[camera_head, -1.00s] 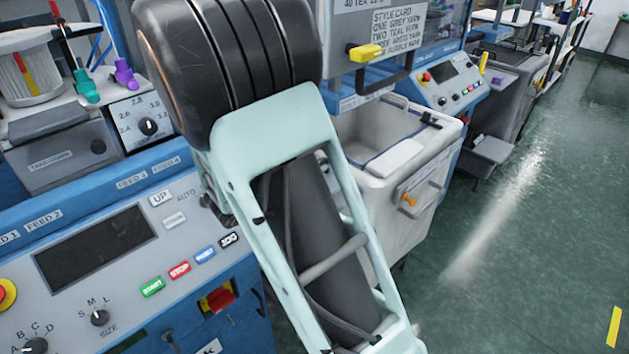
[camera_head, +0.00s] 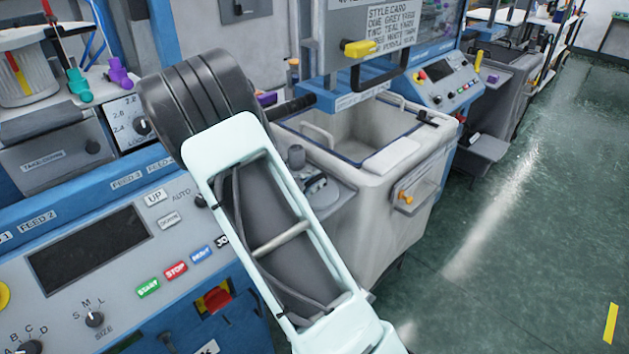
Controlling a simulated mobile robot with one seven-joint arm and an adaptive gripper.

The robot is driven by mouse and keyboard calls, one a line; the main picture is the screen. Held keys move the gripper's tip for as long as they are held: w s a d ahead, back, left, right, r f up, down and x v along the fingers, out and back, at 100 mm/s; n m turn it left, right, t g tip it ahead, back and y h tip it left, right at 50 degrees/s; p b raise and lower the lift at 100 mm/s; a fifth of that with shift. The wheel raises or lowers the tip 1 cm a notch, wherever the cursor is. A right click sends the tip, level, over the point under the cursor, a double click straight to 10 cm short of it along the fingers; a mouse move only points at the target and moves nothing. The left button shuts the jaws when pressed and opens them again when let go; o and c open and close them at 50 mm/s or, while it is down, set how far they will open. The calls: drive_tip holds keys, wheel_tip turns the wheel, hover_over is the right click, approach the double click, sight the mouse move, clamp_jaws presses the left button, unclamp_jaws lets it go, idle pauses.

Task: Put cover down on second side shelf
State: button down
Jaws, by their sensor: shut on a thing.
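My arm's pale green and black links cross the middle of the head view. My gripper is not in view, and no cover that I can make out shows. A grey side shelf (camera_head: 484,148) juts from the farther blue machine, with a small dark item on it. A nearer grey side ledge (camera_head: 336,196) sits partly behind my arm and carries a grey knob-like part and small fittings. I cannot tell which of these is the second side shelf.
A pale open bin (camera_head: 385,215) stands between the machines. A black bar (camera_head: 290,108) sticks out just beyond my arm's elbow. The near control panel (camera_head: 95,245) fills the lower left.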

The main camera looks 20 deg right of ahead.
drive_tip(key=c, duration=2)
unclamp_jaws()
drive_tip(key=shift+o, duration=0.2)
drive_tip(key=v, duration=1.2)
drive_tip(key=shift+s, duration=0.1)
